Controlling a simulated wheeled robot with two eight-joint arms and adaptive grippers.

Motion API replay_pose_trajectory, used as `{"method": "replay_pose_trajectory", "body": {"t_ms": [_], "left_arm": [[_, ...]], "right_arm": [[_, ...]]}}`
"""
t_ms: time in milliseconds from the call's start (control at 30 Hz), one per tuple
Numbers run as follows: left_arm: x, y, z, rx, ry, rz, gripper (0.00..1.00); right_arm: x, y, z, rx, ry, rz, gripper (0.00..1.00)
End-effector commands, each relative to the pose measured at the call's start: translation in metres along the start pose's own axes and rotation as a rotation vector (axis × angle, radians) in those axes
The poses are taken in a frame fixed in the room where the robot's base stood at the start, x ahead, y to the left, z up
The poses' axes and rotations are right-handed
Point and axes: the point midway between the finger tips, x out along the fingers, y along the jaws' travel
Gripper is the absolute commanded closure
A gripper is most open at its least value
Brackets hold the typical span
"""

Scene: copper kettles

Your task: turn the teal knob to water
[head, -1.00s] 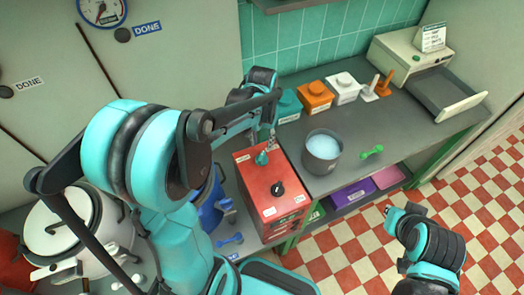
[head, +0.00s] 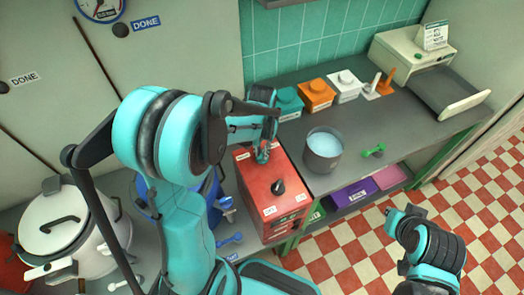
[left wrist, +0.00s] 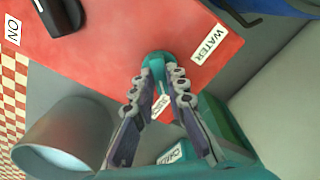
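The red box (head: 262,183) stands at the front edge of the counter. On its top are a teal knob (left wrist: 158,60) and a black knob (head: 278,187), which also shows in the left wrist view (left wrist: 60,15). My left gripper (head: 263,153) is over the teal knob. In the left wrist view, its fingertips (left wrist: 159,72) close against both sides of the knob. A WATER label (left wrist: 208,45) lies to the knob's right, and another label (left wrist: 162,106) shows between the fingers. The knob's pointing direction is hard to tell. My right gripper (head: 398,213) is small, low at right, away from the box.
A grey pot (head: 323,158) of pale blue contents stands right of the box. Teal (head: 288,103), orange (head: 316,94) and white (head: 345,84) containers line the wall. A green object (head: 374,151) lies on the counter. A white pot (head: 62,235) stands at left.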

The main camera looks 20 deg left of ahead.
Motion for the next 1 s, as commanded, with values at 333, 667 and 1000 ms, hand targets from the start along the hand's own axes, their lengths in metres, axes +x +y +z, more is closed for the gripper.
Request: {"method": "replay_pose_trajectory", "body": {"t_ms": [333,667,1000], "left_arm": [[0.0001,0.0001,0.0003,-0.016,0.000,0.000,1.00],[0.0004,0.0002,0.0005,-0.183,-0.001,0.000,1.00],[0.0004,0.0002,0.0005,-0.497,-0.001,0.000,1.00]], "right_arm": [[0.0003,0.0000,0.0002,0.000,0.000,0.000,1.00],[0.0020,0.0000,0.0015,0.000,0.000,0.000,1.00],[0.0044,0.0000,0.0032,0.000,0.000,0.000,1.00]]}}
